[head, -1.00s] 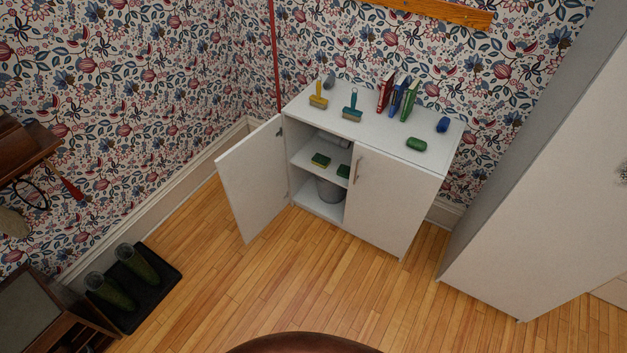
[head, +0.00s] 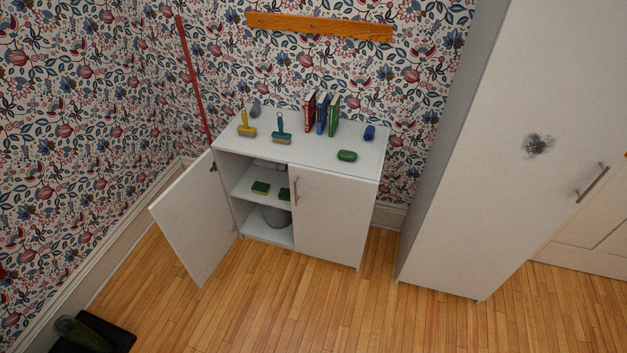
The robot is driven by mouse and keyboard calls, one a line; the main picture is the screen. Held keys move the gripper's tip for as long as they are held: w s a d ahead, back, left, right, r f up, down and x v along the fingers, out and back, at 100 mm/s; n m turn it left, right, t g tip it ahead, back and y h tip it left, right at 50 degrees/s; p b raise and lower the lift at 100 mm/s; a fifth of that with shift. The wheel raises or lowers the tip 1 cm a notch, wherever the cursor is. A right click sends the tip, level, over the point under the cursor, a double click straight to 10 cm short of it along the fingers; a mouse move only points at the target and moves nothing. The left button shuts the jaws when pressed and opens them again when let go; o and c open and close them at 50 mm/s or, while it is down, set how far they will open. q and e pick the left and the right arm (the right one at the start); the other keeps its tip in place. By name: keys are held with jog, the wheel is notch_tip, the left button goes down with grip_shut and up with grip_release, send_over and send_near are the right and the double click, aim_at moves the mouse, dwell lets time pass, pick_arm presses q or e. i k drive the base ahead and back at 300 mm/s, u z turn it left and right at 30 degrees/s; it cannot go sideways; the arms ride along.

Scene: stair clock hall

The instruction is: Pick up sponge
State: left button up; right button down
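A sponge (head: 261,188), yellow with a dark green top, lies on the middle shelf inside the low white cabinet (head: 331,216). A second green sponge (head: 284,194) lies to its right on the same shelf, partly hidden by the shut right door. The cabinet's left door (head: 187,220) stands wide open, swung out to the left. Neither of my grippers shows in the head view.
Brushes, upright books (head: 321,115) and small rolled items stand on the cabinet top. A grey bucket (head: 275,216) sits below the shelf. A tall white cabinet (head: 468,170) stands at the right. A boot tray (head: 112,335) lies lower left. The wooden floor in front is clear.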

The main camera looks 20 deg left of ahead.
aim_at(260, 187)
jog(key=z, duration=0.45)
jog(key=i, duration=1.3)
jog(key=u, duration=0.6)
